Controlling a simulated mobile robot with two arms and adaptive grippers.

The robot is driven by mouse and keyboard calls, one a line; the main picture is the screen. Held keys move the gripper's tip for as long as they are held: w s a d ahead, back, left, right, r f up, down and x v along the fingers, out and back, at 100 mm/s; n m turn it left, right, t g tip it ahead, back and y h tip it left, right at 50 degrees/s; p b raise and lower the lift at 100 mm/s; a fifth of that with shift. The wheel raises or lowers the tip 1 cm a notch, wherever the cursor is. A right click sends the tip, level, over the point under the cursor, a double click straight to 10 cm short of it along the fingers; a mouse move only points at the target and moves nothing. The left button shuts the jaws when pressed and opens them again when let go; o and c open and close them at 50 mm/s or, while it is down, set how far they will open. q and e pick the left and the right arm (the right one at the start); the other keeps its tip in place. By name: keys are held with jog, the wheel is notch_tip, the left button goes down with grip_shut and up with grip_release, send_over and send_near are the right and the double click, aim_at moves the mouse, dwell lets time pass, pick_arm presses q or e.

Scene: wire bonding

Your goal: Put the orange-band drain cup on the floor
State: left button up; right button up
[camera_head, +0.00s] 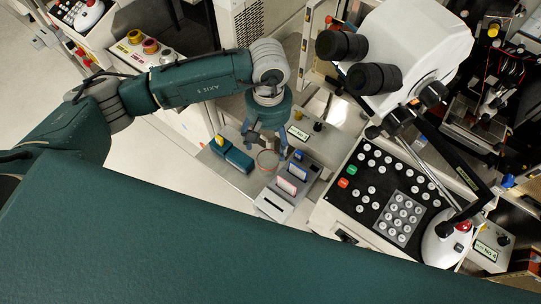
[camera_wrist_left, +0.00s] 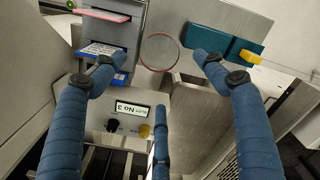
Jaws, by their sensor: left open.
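The drain cup (camera_head: 267,160) looks like a clear round cup with a thin reddish-orange rim. It stands on a grey metal surface between the teal blocks and the slotted rack. In the left wrist view the cup (camera_wrist_left: 159,52) shows as a ring seen from above, just beyond my fingers. My left gripper (camera_head: 264,143) is open above and beside the cup, its fingers spread and empty. In the left wrist view two fingers of the left gripper (camera_wrist_left: 157,65) flank the cup, with a third below it. Pale floor (camera_head: 150,195) shows left of the bench. My right gripper is not in view.
Teal blocks (camera_head: 238,158) with a yellow piece sit left of the cup. A slotted rack (camera_head: 287,187) with pink and blue pieces stands to its right. A small display box (camera_wrist_left: 128,115) is close to the fingers. A microscope (camera_head: 405,50) and keypad panel (camera_head: 385,195) fill the right.

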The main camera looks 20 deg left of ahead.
aim_at(268, 159)
pick_arm(q)
jog(key=f, duration=0.2)
jog(key=shift+s+f, duration=0.3)
jog(key=shift+f, duration=0.1)
jog(key=shift+f+p, duration=0.3)
jog(key=shift+p, duration=0.15)
notch_tip(268, 159, down, 4)
jog(key=shift+s+r+p, duration=0.15)
jog(key=shift+r+p, duration=0.05)
jog(key=shift+p, duration=0.75)
jog(key=shift+f, duration=0.6)
jog(key=shift+c, duration=1.4)
jog(key=c, duration=0.8)
jog(key=shift+c, duration=0.7)
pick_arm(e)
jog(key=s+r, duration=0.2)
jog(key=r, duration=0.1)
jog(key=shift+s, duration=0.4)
